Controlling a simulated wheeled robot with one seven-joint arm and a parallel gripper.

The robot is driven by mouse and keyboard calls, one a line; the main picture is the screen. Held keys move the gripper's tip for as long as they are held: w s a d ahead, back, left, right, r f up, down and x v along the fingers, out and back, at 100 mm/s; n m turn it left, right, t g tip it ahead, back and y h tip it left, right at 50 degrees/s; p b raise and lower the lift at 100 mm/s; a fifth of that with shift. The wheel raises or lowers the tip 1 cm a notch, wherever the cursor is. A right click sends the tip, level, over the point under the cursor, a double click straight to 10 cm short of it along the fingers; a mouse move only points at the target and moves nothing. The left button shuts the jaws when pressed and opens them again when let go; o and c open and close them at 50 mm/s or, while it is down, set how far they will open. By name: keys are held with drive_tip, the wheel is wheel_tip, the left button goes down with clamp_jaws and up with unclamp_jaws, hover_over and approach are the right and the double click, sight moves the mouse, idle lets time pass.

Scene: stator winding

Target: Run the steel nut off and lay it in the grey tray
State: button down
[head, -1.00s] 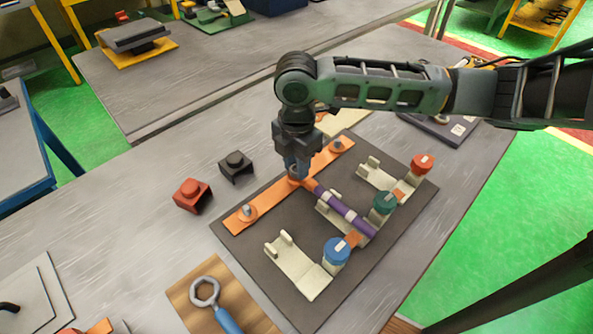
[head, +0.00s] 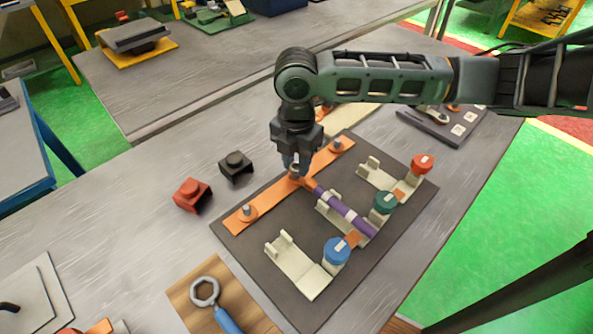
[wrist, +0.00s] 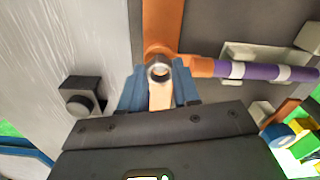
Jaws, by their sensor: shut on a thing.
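My gripper (head: 296,168) points down over the middle of the orange bar (head: 262,202), its blue fingers shut on the steel nut. The nut shows in the wrist view (wrist: 159,70) as a small silver ring between the fingertips, above the orange bar (wrist: 163,22). In the head view the fingers mostly hide it. I cannot tell whether it is still on its stud. An orange lug on a purple cable (head: 345,213) meets the bar just below the gripper. I cannot make out a clear grey tray.
The dark base board carries cream holders (head: 298,265) and blue (head: 336,251), green (head: 385,202) and red (head: 422,163) caps. A red block (head: 192,195) and black block (head: 236,166) stand left of it. A ring wrench (head: 206,292) lies in front. A dark panel (head: 450,134) lies behind right.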

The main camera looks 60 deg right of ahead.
drive_tip(key=shift+r, duration=0.1)
drive_tip(key=shift+r, duration=2.9)
